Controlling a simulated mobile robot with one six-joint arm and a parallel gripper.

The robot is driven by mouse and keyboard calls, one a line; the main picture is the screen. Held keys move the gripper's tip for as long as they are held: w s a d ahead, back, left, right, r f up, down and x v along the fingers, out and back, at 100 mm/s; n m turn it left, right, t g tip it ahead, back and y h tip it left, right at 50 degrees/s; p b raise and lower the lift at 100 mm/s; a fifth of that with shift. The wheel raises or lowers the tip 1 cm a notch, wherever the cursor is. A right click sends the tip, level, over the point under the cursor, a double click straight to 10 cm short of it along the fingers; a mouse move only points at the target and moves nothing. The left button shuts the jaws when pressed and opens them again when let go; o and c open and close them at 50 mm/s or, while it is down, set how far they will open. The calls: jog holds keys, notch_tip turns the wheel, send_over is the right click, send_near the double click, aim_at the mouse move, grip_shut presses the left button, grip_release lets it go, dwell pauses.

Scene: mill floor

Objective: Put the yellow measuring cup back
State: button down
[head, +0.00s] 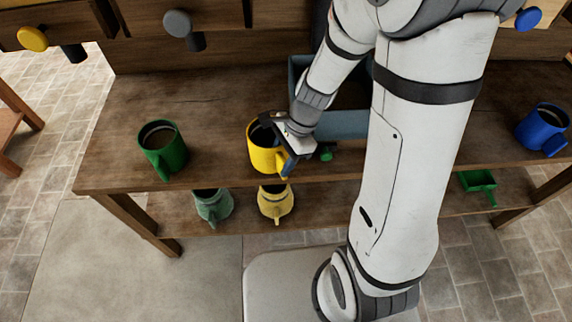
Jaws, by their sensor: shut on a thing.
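The yellow measuring cup (260,158) looks like a mug with a dark inside. It stands upright at or just above the front edge of the wooden bench top; I cannot tell whether its base touches the wood. Its handle faces front right. My gripper (278,146) comes from the upper right and is shut on the cup's right side. The dark fingers and wrist hide part of its rim and handle. A paler yellow jug (275,206) sits on the lower shelf below it.
A green mug (163,155) stands left on the bench (110,150), a blue mug (540,128) far right. A blue box (343,124) is behind my wrist, with a small green thing (326,153) in front. A green jug (213,208) and green scoop (478,181) are on the lower shelf.

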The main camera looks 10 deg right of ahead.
jog(key=shift+w+a+f, duration=0.1)
jog(key=shift+w+a, duration=0.15)
jog(key=shift+w, duration=0.35)
jog(key=shift+w+a+f, duration=0.1)
jog(key=shift+w+a, duration=0.1)
jog(key=shift+w, duration=0.45)
jog(key=shift+w+a+f, duration=0.1)
jog(key=shift+w+a, duration=0.15)
jog(key=shift+w, duration=0.35)
jog(key=shift+f+b, duration=0.6)
jog(key=shift+f, duration=0.15)
jog(key=c, duration=0.7)
grip_release()
jog(key=shift+v, duration=3.95)
jog(key=shift+s, duration=0.1)
